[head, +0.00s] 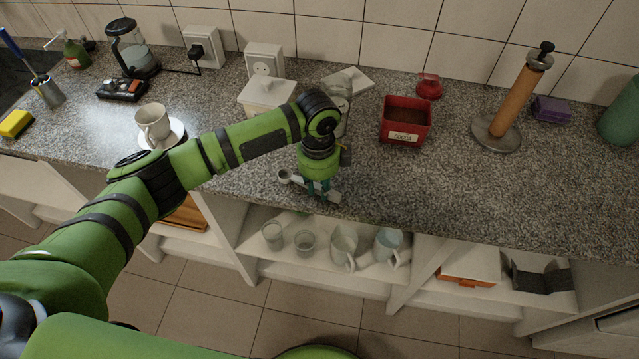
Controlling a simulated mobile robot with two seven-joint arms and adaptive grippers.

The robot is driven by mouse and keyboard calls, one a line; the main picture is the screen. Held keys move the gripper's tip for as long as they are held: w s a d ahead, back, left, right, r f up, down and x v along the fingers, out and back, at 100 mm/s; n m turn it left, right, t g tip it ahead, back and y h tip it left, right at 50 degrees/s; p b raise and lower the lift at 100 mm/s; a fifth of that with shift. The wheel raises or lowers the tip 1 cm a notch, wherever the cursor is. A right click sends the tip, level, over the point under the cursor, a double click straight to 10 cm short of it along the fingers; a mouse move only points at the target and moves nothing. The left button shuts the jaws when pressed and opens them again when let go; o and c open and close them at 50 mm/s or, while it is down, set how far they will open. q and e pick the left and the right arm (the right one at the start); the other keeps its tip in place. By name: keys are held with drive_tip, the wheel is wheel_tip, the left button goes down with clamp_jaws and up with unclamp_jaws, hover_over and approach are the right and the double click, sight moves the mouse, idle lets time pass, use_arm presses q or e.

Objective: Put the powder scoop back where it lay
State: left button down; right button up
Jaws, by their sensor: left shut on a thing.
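The powder scoop (285,175) is small and grey, with its round bowl to the left of my left gripper (320,194). Its handle runs to the right between the fingers, and its end shows just right of them. My left gripper points down and is shut on the scoop, over the front part of the granite worktop (450,190). I cannot tell whether the scoop touches the worktop. An open red box (404,138) with a label and brown powder inside stands to the right, further back. My right gripper is not in view.
A red lid (429,87) lies behind the box. A white canister (262,100) and a partly hidden glass jar (340,90) stand behind my arm. A cup (152,121) on a saucer is left. A roll holder (498,133) is right. The worktop's front right is clear.

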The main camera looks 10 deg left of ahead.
sight(319, 189)
use_arm(q)
drive_tip(key=shift+f, duration=0.4)
drive_tip(key=c, duration=1)
unclamp_jaws()
wheel_tip(319, 189, up, 12)
